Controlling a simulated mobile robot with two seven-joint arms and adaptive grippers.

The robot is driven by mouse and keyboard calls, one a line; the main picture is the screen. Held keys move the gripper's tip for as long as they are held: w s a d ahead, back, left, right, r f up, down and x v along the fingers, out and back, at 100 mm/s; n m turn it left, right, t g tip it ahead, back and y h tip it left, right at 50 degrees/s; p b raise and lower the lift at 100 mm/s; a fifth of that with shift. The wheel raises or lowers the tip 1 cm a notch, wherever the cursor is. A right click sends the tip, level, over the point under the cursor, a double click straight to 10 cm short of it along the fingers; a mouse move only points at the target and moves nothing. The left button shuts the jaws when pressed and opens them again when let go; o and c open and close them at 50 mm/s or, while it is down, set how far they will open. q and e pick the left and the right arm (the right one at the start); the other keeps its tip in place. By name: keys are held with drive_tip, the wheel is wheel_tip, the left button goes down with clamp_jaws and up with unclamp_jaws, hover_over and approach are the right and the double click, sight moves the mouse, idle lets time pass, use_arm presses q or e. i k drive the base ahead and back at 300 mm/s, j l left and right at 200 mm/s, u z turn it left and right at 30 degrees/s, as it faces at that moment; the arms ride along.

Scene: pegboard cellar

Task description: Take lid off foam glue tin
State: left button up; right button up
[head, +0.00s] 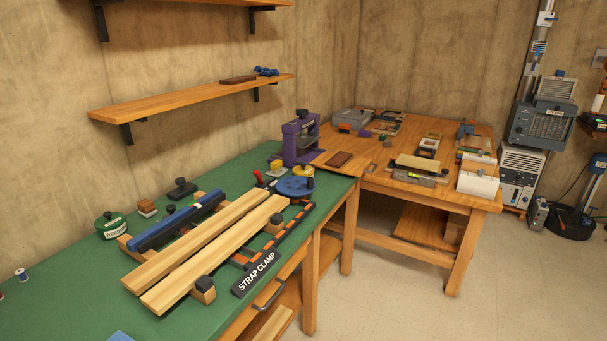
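A round green tin (112,228) with a pale label and a dark knob on top stands on the left part of the green bench, close to the wall side. Its label is too small to read, so I cannot tell whether it is the foam glue tin. Its top looks closed. Neither of my grippers is in the head view.
The green bench top (60,262) holds two long pale boards (215,250), a blue bar (175,222), a strap clamp sign (256,274), a blue round piece (294,187) and a purple press (300,142). A cluttered wooden table (400,200) adjoins it.

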sight(305, 169)
drive_tip(key=i+l+u, duration=0.1)
drive_tip(key=i+l, duration=0.95)
drive_tip(key=l, duration=0.2)
drive_tip(key=i+l+u, duration=0.15)
drive_tip(key=i+l, duration=0.35)
drive_tip(key=l, duration=0.1)
